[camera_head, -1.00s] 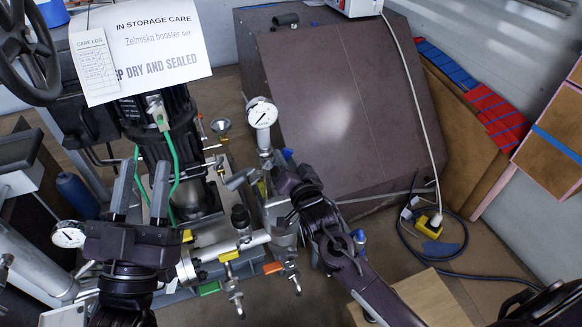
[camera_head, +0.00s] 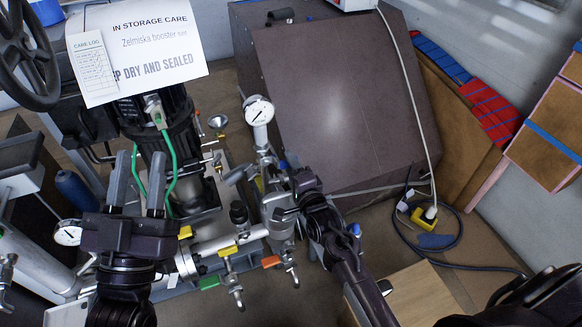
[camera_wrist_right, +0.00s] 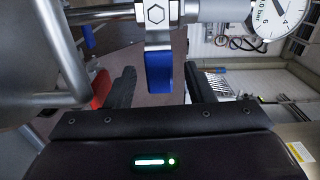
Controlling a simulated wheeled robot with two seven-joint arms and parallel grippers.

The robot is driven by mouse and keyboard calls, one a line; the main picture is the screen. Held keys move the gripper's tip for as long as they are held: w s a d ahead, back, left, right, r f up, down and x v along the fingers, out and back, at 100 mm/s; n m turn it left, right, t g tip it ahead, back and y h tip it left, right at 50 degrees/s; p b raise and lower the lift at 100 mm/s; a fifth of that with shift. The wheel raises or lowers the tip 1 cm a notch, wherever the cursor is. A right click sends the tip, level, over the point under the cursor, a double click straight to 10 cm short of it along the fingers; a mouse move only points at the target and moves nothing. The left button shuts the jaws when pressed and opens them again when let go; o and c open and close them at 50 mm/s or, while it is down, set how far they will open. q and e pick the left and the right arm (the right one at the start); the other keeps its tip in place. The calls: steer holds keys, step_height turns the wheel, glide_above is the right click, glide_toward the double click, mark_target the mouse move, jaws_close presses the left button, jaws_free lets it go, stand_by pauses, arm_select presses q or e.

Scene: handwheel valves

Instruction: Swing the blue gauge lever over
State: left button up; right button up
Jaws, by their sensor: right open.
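The blue gauge lever (camera_wrist_right: 158,73) hangs from a metal valve body with a hex nut, below the round white gauge (camera_wrist_right: 275,14) in the right wrist view. My right gripper (camera_wrist_right: 161,82) is open, with one dark finger on each side of the lever and visible gaps to both. In the head view the gauge (camera_head: 258,111) stands upright on its pipe, and my right gripper (camera_head: 290,196) is just below it, hiding most of the lever. My left gripper (camera_head: 139,168) is open and empty in front of the dark pump motor.
Pipes with a yellow-tagged valve (camera_head: 228,251) and an orange-tagged valve (camera_head: 271,262) lie between my arms. A second gauge (camera_head: 68,233) is at left. A large brown cabinet (camera_head: 345,110) stands behind. A cable and yellow plug (camera_head: 424,217) lie on the floor at right.

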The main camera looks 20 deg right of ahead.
steer(key=s+p, duration=0.3)
steer(key=s, duration=0.2)
steer(key=shift+s+d, duration=0.1)
steer(key=shift+s, duration=0.2)
steer(key=s+p, duration=0.1)
steer(key=s, duration=0.7)
steer(key=shift+d+p, duration=0.15)
steer(key=shift+p, duration=0.15)
steer(key=shift+w, duration=0.1)
